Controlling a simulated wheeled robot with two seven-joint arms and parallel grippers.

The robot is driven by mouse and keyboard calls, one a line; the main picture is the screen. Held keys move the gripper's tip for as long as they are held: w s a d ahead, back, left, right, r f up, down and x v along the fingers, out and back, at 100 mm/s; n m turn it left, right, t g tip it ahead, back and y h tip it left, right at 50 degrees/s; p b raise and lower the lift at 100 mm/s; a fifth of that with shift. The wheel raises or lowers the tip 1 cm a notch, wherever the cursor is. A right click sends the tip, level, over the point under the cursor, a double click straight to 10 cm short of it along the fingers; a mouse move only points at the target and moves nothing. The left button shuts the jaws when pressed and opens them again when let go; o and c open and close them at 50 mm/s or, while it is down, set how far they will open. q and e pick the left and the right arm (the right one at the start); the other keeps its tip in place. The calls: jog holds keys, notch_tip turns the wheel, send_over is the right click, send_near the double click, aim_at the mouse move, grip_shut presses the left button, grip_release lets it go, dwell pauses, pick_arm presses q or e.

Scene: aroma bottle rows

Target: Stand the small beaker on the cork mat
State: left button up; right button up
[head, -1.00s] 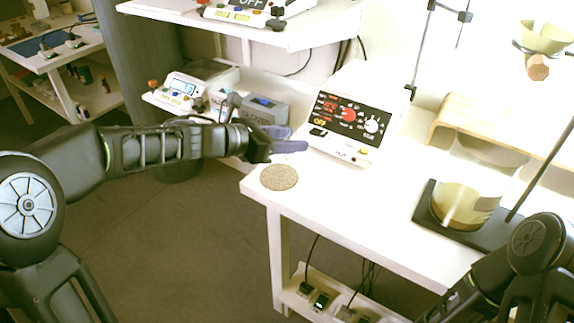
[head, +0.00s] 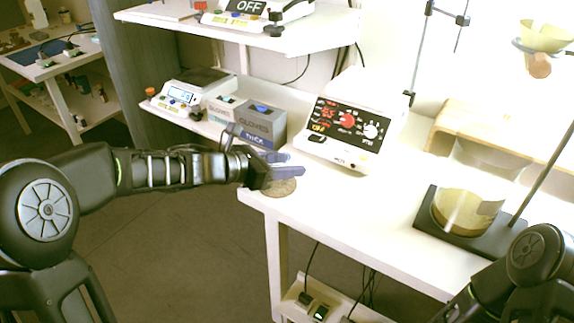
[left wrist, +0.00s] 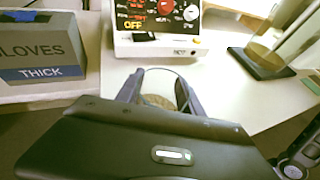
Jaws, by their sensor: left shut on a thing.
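My left gripper (head: 287,165) is over the cork mat (head: 283,188), a round brown disc at the near left corner of the white bench. In the left wrist view its two fingers (left wrist: 159,88) are shut on the small beaker (left wrist: 158,76), a clear vessel whose rim shows as a thin arc. The cork mat (left wrist: 157,101) shows behind and through it. The beaker is hardly visible in the head view, and its base is hidden, so I cannot tell whether it touches the mat. My right gripper is out of view.
A hotplate device (head: 345,135) with red and white knobs stands just behind the mat. A glove box (head: 255,125) is on the side shelf. A stand with a dark base (head: 440,232) and a glass vessel is at right. The bench middle is clear.

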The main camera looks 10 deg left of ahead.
pick_arm(q)
jog(key=shift+f, duration=0.1)
jog(key=o, duration=1.4)
jog(key=shift+s+a+r, duration=0.1)
jog(key=shift+r, duration=0.1)
jog(key=shift+s+a+r, duration=0.2)
jog(key=shift+a, duration=0.05)
jog(key=p+v, duration=0.2)
jog(key=v, duration=0.9)
jog(key=shift+f, duration=0.1)
